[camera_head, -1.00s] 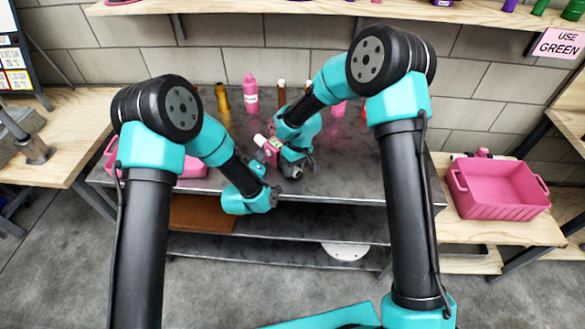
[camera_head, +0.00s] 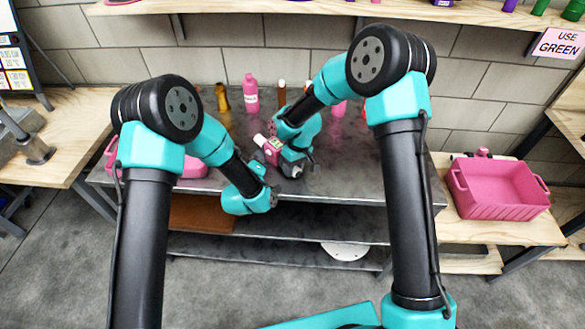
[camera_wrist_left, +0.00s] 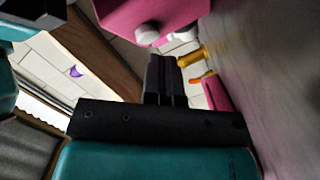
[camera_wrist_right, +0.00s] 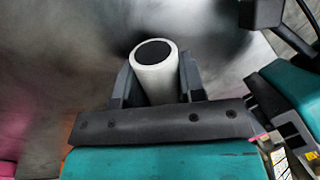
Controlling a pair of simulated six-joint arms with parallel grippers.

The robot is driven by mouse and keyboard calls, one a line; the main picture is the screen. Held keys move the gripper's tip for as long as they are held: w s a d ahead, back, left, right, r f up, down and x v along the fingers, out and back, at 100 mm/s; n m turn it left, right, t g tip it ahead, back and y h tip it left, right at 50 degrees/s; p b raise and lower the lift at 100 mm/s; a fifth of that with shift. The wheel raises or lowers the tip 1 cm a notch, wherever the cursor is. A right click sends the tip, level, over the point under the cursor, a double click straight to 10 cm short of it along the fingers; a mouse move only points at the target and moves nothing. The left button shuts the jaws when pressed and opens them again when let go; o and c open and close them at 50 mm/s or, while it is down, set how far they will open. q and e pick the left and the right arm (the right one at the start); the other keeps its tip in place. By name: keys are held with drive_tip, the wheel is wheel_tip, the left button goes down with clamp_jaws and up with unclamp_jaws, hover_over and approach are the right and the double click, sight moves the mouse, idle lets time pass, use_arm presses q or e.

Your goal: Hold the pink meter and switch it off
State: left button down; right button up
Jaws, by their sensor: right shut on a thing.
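The pink meter (camera_head: 270,150) is held above the grey table, tilted, with a white end at its upper left in the head view. My right gripper (camera_wrist_right: 154,72) is shut around a white cylinder with a black end (camera_wrist_right: 162,82), which looks like part of the meter. In the left wrist view the meter's pink body (camera_wrist_left: 135,14) fills the top, with a round white knob (camera_wrist_left: 148,35) on it. My left gripper (camera_wrist_left: 165,60) has its fingers together, just below and beside the knob. I cannot tell whether they touch it. The head view mostly hides both sets of fingers.
A pink bottle (camera_head: 251,93) and an amber bottle (camera_head: 222,97) stand at the back of the grey table (camera_head: 345,180). A pink container (camera_head: 192,166) lies at its left. A pink crate (camera_head: 500,190) is on the wooden table at right.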

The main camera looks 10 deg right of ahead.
use_arm(q)
drive_tip(key=shift+d, duration=0.1)
idle(0.3)
drive_tip(key=shift+w+d, duration=0.2)
drive_tip(key=shift+d, duration=0.1)
drive_tip(key=shift+w+d, duration=0.1)
drive_tip(key=shift+d, duration=0.05)
idle(0.6)
drive_tip(key=shift+s+a, duration=0.3)
drive_tip(key=shift+a, duration=0.25)
drive_tip(key=shift+s+a, duration=0.45)
drive_tip(key=shift+a, duration=0.45)
drive_tip(key=shift+s+a, duration=0.5)
drive_tip(key=shift+a, duration=0.35)
drive_tip(key=shift+s+a, duration=0.45)
drive_tip(key=shift+a, duration=0.45)
